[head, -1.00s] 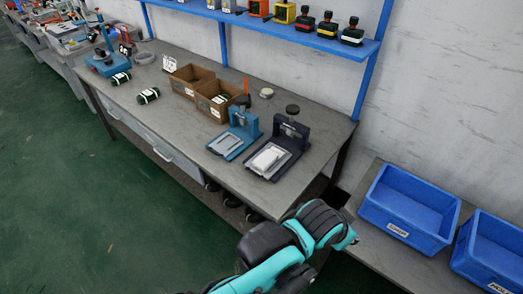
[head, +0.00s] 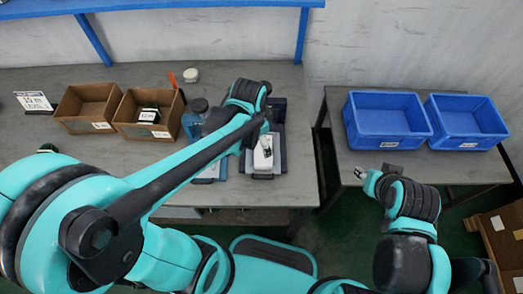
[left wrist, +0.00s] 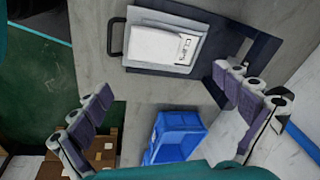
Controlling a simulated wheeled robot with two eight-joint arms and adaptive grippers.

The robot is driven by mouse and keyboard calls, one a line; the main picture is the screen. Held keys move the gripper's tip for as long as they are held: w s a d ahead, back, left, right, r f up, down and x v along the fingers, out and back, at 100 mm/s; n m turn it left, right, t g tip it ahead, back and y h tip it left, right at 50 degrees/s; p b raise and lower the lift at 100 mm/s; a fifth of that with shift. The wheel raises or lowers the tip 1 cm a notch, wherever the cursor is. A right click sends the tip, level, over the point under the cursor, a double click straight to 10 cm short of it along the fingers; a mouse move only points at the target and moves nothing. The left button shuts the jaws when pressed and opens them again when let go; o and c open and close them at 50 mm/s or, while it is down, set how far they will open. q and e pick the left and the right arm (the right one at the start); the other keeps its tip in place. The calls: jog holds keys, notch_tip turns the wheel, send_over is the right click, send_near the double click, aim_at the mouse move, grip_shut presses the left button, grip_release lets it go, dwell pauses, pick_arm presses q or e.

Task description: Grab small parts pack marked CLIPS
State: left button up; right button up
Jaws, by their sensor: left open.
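The white pack marked CLIPS (left wrist: 158,45) lies flat on the plate of the dark press (left wrist: 216,72), with its label turned sideways in the left wrist view. In the head view the pack (head: 262,158) shows just below my left wrist. My left gripper (left wrist: 172,108) is open and empty. Its fingers are spread wide in the left wrist view, with the pack beyond them and apart from them. My right gripper (head: 364,177) is by the front edge of the right-hand table, and its jaws are too small to read.
A blue press (head: 194,118) stands left of the dark one, partly hidden by my left arm. Two cardboard boxes (head: 60,108) stand further left; one holds packs. Two blue bins (head: 389,138) stand on the right-hand table (head: 335,110). A gap separates the tables.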

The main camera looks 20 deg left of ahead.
aim_at(260, 163)
pick_arm(q)
jog(key=f+m, duration=0.1)
jog(key=f, duration=0.1)
jog(key=w+d+f+m+g, duration=0.1)
jog(key=m, duration=0.1)
jog(key=w+f+m+g+p, duration=0.1)
jog(key=f, duration=0.1)
jog(key=shift+w+d+f+m, duration=0.2)
jog(key=shift+d+f+m, duration=0.1)
jog(key=shift+d+m, duration=0.1)
jog(key=shift+f, duration=0.35)
notch_tip(260, 163, down, 2)
jog(key=shift+b, duration=0.35)
jog(key=f+b, duration=0.1)
jog(key=f, duration=0.3)
jog(key=f+b, duration=0.1)
jog(key=shift+a+f+b, duration=0.3)
jog(key=shift+a+f, duration=0.1)
jog(key=c, duration=1)
jog(key=shift+r, duration=0.1)
